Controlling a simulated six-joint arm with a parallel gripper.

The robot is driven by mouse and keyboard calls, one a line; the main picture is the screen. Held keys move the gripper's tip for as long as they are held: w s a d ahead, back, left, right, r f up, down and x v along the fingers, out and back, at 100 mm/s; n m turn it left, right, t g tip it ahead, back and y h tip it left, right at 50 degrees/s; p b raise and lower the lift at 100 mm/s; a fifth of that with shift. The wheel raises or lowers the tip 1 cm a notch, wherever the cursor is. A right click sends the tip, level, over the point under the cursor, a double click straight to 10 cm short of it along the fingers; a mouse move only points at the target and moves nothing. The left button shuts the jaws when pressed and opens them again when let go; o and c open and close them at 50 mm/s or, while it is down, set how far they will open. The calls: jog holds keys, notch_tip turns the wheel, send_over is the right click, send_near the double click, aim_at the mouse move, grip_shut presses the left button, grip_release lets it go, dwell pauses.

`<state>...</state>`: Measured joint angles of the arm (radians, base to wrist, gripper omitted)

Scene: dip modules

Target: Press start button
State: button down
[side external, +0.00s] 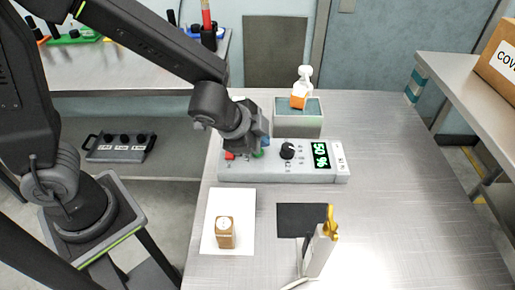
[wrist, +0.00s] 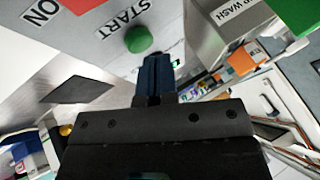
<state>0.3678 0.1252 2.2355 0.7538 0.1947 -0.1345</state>
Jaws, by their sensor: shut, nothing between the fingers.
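The green start button (side external: 259,154) is on the left half of a light grey control box (side external: 309,177). In the wrist view the round green button (wrist: 138,40) sits beside the printed word START (wrist: 124,18). My gripper (side external: 265,142) is over the box at the button. In the wrist view its dark blue fingers (wrist: 155,60) are together and empty, with the tips just short of the button in the picture. I cannot tell whether they touch it.
The box also has a red button (side external: 229,155), a black knob (side external: 287,150) and a lit green display (side external: 321,155). A grey bin (side external: 298,128) with a spray bottle (side external: 303,80) stands behind. The table's right side is clear.

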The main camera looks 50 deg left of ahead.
jog(key=shift+f, duration=0.55)
dwell(0.6)
jog(key=shift+r, duration=0.9)
jog(key=shift+r, duration=2.5)
